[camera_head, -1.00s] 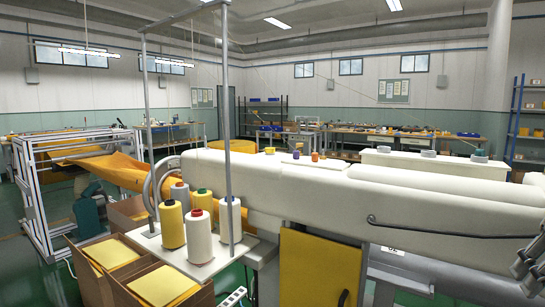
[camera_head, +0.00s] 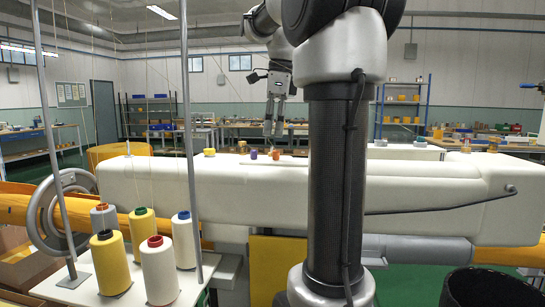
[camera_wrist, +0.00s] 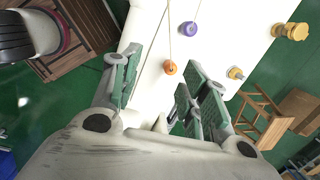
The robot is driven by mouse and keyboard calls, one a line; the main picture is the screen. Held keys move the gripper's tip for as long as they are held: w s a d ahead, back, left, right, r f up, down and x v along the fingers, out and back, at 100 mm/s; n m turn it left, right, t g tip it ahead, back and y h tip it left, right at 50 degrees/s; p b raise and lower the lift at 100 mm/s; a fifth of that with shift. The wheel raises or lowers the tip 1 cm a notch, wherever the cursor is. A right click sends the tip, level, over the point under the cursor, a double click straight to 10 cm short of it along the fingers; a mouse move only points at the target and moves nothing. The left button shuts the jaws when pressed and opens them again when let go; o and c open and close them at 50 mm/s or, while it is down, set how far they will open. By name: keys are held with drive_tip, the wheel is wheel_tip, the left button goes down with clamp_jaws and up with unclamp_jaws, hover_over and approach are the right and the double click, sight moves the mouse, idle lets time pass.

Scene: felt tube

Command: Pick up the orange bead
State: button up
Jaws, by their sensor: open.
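The orange bead (camera_head: 276,153) sits on the long cream-white padded arm of the machine (camera_head: 400,185). My gripper (camera_head: 273,128) is open and points down, its fingertips showing a little above the bead in the head view. In the wrist view the orange bead (camera_wrist: 170,68) shows between the two spread fingers of my gripper (camera_wrist: 165,66), with nothing held. A thin line runs up from the bead in that view. A purple bead (camera_head: 253,154) sits beside it to the left in the head view.
A yellow piece (camera_head: 209,152) sits farther left on the white arm. Thread cones (camera_head: 160,270) and upright posts (camera_head: 190,140) stand at the front left. A dark round bin (camera_head: 490,288) is at the lower right. My arm hides part of the white surface.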

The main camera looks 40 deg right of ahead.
sight(276, 155)
drive_tip(key=d+m, duration=0.1)
drive_tip(key=w+d+r+m, duration=0.1)
drive_tip(key=m, duration=0.1)
drive_tip(key=shift+w+d, duration=0.15)
drive_tip(key=shift+d, duration=0.15)
drive_tip(key=shift+w+d+f+m, duration=0.1)
drive_tip(key=shift+d+f+m, duration=0.1)
drive_tip(key=shift+m, duration=0.1)
drive_tip(key=f, duration=0.7)
drive_tip(key=shift+a, duration=0.3)
drive_tip(key=c, duration=0.8)
